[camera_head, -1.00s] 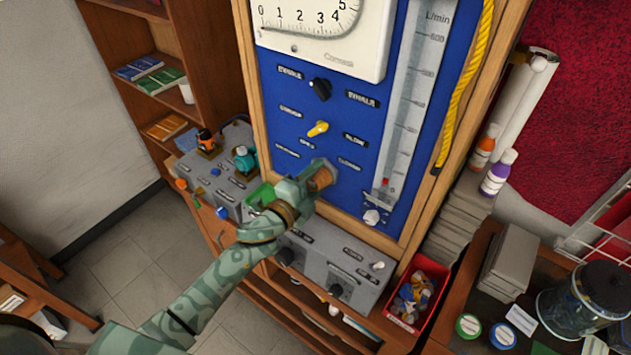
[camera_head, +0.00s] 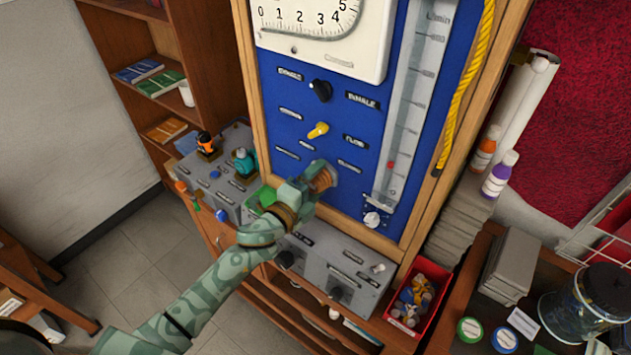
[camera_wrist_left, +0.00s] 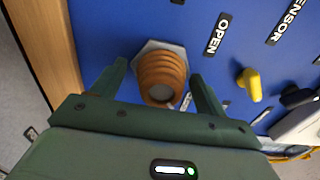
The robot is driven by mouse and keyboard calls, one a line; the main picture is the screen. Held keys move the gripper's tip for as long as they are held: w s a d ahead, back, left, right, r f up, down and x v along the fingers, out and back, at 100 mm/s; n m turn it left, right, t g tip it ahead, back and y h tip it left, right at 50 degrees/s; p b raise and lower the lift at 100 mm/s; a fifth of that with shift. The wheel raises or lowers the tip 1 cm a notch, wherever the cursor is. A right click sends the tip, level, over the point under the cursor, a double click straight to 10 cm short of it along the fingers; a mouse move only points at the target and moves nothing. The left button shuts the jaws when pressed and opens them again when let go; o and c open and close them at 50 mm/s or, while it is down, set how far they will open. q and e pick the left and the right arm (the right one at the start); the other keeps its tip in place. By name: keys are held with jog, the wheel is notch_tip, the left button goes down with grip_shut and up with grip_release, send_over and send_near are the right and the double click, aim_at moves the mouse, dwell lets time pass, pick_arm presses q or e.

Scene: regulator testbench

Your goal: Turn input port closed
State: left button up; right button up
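The input port looks to be the copper-coloured ridged knob (camera_wrist_left: 162,76) on a grey hexagonal base, low on the blue panel (camera_wrist_left: 120,20). It also shows in the head view (camera_head: 322,178), partly covered by my gripper. A label reading OPEN (camera_wrist_left: 216,34) is beside it in the wrist view. My left gripper (camera_head: 306,185) is at the knob. In the wrist view its two fingers (camera_wrist_left: 158,76) stand apart on either side of the knob, with visible gaps. My right gripper is not in view.
Above the knob are a yellow lever (camera_head: 318,130) and a black knob (camera_head: 320,90). A flow tube (camera_head: 410,110) with a red float (camera_head: 390,165) stands to the right. Grey control boxes (camera_head: 335,265) and a red bin (camera_head: 418,292) are below.

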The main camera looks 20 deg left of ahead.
pick_arm(q)
jog(key=b+v, duration=0.2)
jog(key=v, duration=1.4)
jog(key=shift+s+r, duration=0.1)
jog(key=shift+s, duration=0.05)
